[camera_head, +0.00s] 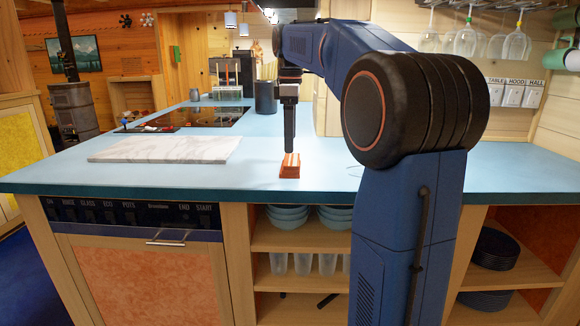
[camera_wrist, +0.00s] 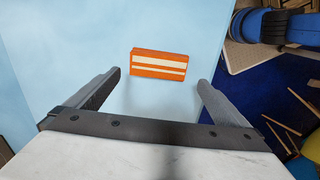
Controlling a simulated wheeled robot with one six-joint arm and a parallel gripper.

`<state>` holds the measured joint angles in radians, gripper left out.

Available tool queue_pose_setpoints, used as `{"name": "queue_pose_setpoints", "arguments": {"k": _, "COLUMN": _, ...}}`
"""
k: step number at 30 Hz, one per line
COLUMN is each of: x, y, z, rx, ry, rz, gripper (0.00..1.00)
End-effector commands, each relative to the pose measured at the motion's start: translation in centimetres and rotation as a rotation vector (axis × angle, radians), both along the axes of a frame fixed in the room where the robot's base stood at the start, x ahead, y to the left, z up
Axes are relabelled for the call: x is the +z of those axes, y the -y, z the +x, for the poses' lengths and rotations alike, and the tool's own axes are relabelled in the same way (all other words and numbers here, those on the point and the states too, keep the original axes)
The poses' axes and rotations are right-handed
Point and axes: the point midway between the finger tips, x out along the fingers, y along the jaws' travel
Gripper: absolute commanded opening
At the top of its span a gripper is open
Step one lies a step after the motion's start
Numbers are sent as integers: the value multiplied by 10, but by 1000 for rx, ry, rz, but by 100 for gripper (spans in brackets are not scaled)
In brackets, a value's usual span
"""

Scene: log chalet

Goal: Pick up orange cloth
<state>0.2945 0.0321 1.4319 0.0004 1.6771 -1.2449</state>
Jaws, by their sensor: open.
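The orange cloth (camera_head: 290,166) is a small folded block with white stripes. It lies on the blue countertop near its front edge. In the wrist view the cloth (camera_wrist: 159,65) lies ahead of my fingertips, roughly centred between them. My gripper (camera_head: 290,150) points down over the cloth in the head view, where its tip overlaps the cloth's top edge. In the wrist view my gripper (camera_wrist: 158,80) has its two fingers wide apart with nothing between them. I cannot tell whether a fingertip touches the cloth.
A marble board (camera_head: 165,150) lies to the left on the countertop (camera_head: 330,178). Behind it are a black cooktop (camera_head: 195,117) and a dark canister (camera_head: 265,97). Glasses (camera_head: 468,40) hang at upper right. Bowls (camera_head: 290,216) stand on the shelf below. The counter around the cloth is clear.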

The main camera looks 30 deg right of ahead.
Motion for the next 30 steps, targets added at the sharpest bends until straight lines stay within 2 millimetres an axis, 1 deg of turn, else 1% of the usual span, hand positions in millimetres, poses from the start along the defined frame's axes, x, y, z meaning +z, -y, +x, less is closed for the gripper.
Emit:
{"name": "queue_pose_setpoints", "arguments": {"k": 1, "x": -5, "y": 0, "z": -1, "rx": 0, "ry": -1, "rz": 1, "gripper": 100}}
{"name": "queue_pose_setpoints", "arguments": {"k": 8, "x": -18, "y": 0, "z": 0, "rx": 0, "ry": -1, "rz": 1, "gripper": 100}}
{"name": "queue_pose_setpoints", "arguments": {"k": 15, "x": -50, "y": 1, "z": 1, "rx": 0, "ry": -1, "rz": 1, "gripper": 100}}
{"name": "queue_pose_setpoints", "arguments": {"k": 18, "x": -58, "y": 1, "z": 2, "rx": 0, "ry": 0, "rz": 0, "gripper": 100}}
{"name": "queue_pose_setpoints", "arguments": {"k": 21, "x": -61, "y": 1, "z": 2, "rx": 0, "ry": 0, "rz": 0, "gripper": 100}}
{"name": "queue_pose_setpoints", "arguments": {"k": 27, "x": -62, "y": 1, "z": 2, "rx": 0, "ry": 1, "rz": -1, "gripper": 100}}
{"name": "queue_pose_setpoints", "arguments": {"k": 29, "x": -62, "y": 1, "z": 2, "rx": 0, "ry": 1, "rz": -1, "gripper": 86}}
{"name": "queue_pose_setpoints", "arguments": {"k": 30, "x": -62, "y": 1, "z": 2, "rx": 0, "ry": 1, "rz": -1, "gripper": 76}}
